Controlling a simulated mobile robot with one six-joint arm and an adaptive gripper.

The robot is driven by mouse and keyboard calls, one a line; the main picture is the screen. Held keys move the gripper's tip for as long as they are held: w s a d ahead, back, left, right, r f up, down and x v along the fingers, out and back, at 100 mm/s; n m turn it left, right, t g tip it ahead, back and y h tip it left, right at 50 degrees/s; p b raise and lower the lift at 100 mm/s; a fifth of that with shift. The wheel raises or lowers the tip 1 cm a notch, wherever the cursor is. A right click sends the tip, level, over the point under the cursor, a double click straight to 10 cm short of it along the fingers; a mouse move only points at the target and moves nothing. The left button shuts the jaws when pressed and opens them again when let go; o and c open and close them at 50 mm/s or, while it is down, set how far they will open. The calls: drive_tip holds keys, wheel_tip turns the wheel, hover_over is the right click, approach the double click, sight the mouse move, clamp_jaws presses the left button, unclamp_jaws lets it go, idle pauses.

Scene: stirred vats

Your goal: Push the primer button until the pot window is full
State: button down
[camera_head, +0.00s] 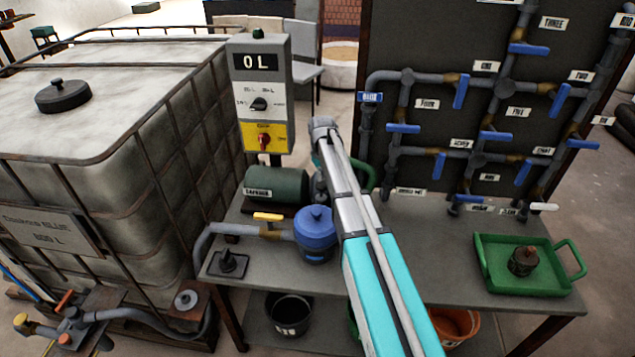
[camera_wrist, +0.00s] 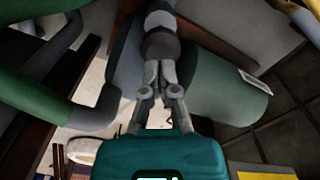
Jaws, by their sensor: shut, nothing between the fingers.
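A blue pot (camera_head: 315,242) with a domed lid and a knob on top stands on the bench, joined to a grey pipe on its left. I cannot make out a window or its level. A small dark knob on a square plate (camera_head: 229,263) sits at the bench's front left; I cannot tell whether it is the primer button. My gripper (camera_wrist: 160,75) is shut and empty in the wrist view, its tips close to a dark collar on a grey pipe (camera_wrist: 158,45). In the head view it is mostly hidden by my arm, behind the pot and beside the green cylinder.
A green cylinder (camera_head: 276,185) lies behind the pot, also in the wrist view (camera_wrist: 228,95). A large tank (camera_head: 110,130) stands left.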

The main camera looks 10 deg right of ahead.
sight(321, 183)
drive_tip(key=shift+f, duration=0.15)
idle(0.3)
drive_tip(key=shift+f+b, duration=1.75)
drive_tip(key=shift+b, duration=0.15)
drive_tip(key=shift+r+p, duration=1.9)
drive_tip(key=shift+p, duration=0.05)
drive_tip(key=shift+f+b, duration=0.25)
drive_tip(key=shift+b, duration=0.05)
drive_tip(key=shift+r+p, duration=1)
drive_tip(key=shift+p, duration=0.05)
drive_tip(key=shift+r, duration=0.1)
idle(0.4)
wheel_tip(321, 183, up, 6)
drive_tip(key=p, duration=0.6)
idle(0.4)
